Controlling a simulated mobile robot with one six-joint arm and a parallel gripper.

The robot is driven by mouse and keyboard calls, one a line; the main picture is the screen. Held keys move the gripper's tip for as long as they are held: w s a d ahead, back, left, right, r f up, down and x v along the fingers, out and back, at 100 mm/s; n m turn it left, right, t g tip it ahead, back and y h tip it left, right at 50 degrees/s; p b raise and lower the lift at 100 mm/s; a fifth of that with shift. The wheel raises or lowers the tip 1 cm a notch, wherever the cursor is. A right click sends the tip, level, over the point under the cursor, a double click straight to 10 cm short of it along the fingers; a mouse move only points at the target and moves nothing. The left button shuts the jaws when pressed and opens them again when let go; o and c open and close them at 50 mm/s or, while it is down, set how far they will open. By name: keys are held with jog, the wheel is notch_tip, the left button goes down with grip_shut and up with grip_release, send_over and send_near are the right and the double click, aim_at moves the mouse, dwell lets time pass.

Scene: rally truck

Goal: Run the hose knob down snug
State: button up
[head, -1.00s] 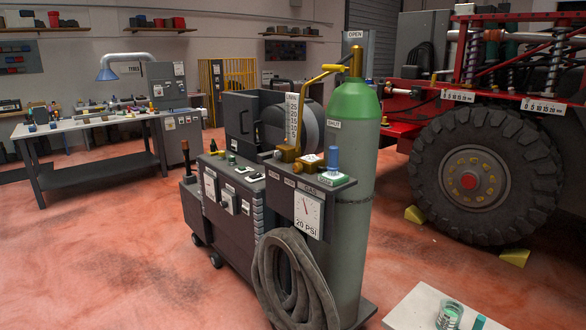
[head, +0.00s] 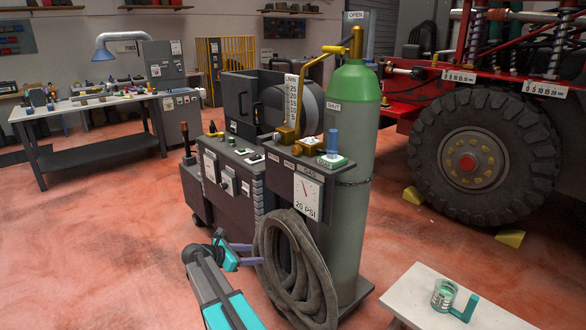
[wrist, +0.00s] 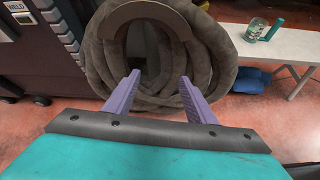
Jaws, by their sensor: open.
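A blue upright knob (head: 332,141) stands on a small green-edged base on top of the gas panel, beside the green cylinder. I cannot read a hose label on it, so I cannot tell for sure that it is the hose knob. The coiled grey hose (head: 293,265) hangs on the cart front below the gauge. My gripper (head: 256,254), with purple fingers, is low at the hose's left side, well below the blue knob. In the wrist view the gripper (wrist: 159,80) is open and empty, facing the hose coil (wrist: 215,65). Whether it touches the hose is unclear.
A 20 PSI gauge (head: 307,196) faces front above the hose. The green cylinder (head: 352,180) and brass fitting (head: 290,136) stand close to the knob. A white table (head: 415,300) with a glass jar (head: 443,294) is at front right.

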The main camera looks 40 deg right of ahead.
jog(key=w+d+r+n+h, duration=0.15)
jog(key=d+r, duration=0.25)
jog(key=r, duration=0.4)
jog(key=w+d+r+n+h, duration=0.1)
jog(key=w+d+r, duration=0.2)
jog(key=r, duration=0.4)
jog(key=n+g+h+p, duration=0.1)
jog(key=n+h, duration=0.1)
jog(key=h, duration=0.2)
send_near(294, 150)
jog(key=a, duration=0.4)
jog(key=shift+w+a+r+y, duration=0.15)
jog(key=shift+r+y, duration=0.1)
jog(key=shift+r, duration=0.1)
jog(key=d+p, duration=0.1)
jog(key=d, duration=0.3)
jog(key=d+p, duration=0.1)
jog(key=d, duration=0.4)
jog(key=s+d+p, duration=0.1)
jog(key=d, duration=0.3)
jog(key=shift+d, duration=0.4)
jog(key=shift+c, duration=0.4)
jog(key=c, duration=1)
jog(key=shift+o, duration=0.2)
jog(key=shift+f+m+b, duration=0.1)
jog(key=shift+m+b, duration=0.15)
jog(key=shift+b, duration=0.2)
